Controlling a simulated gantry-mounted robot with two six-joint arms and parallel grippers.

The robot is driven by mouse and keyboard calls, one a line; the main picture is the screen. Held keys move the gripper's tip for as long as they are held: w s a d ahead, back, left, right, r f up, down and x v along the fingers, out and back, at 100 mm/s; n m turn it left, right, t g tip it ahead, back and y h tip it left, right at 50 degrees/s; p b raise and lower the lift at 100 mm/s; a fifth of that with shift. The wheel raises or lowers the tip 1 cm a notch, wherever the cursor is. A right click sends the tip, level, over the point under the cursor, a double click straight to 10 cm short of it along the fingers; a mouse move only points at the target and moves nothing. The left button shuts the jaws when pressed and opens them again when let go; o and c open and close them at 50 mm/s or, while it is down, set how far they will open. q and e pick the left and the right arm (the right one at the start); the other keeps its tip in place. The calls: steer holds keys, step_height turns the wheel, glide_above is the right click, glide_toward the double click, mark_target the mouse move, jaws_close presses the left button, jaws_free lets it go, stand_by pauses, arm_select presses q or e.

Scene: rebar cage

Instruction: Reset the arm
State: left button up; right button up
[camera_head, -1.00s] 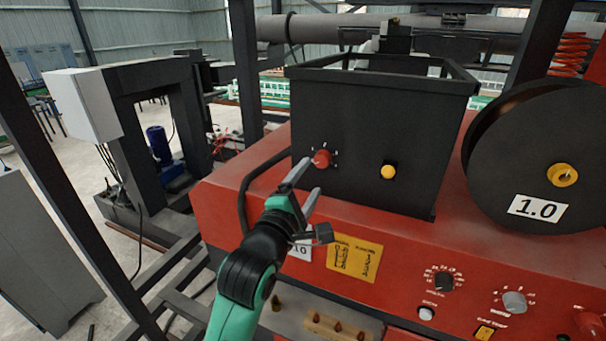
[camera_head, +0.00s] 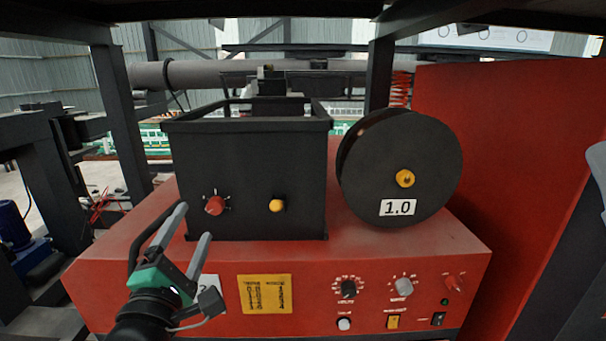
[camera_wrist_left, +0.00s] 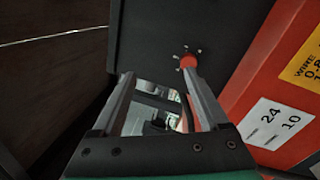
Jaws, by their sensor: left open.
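My left gripper (camera_head: 192,222) is in the lower left of the head view, its two grey fingers spread apart and empty. Its fingertips are in front of the black box (camera_head: 250,215), near and below the red knob (camera_head: 214,205) on that box. In the left wrist view the open fingers (camera_wrist_left: 158,76) point toward the box, and the red knob (camera_wrist_left: 188,61) shows just beyond the right fingertip. I cannot tell whether the fingertip touches the knob. My right gripper is not in view.
The box stands on a red machine (camera_head: 440,255) with dials and switches on its front. A yellow knob (camera_head: 277,205) is on the box. A black wire spool (camera_head: 420,150) marked 1.0 stands to its right. Dark frame posts (camera_head: 120,120) rise behind, and a red panel (camera_head: 490,140) is at the right.

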arm_select(q)
steer(key=s+d+r+m+t+h, duration=0.2)
steer(key=s+r+m+t, duration=0.2)
steer(key=s+r+m, duration=0.6)
steer(key=s+d+r+m+t+h, duration=0.1)
steer(key=s+r+m+t+h, duration=0.1)
steer(key=s+r+m, duration=0.7)
steer(key=s+m+t, duration=0.1)
steer(key=m, duration=0.4)
steer(key=shift+d+r+t+p, duration=0.3)
steer(key=shift+d+r+t, duration=0.05)
steer(key=shift+r+t, duration=0.05)
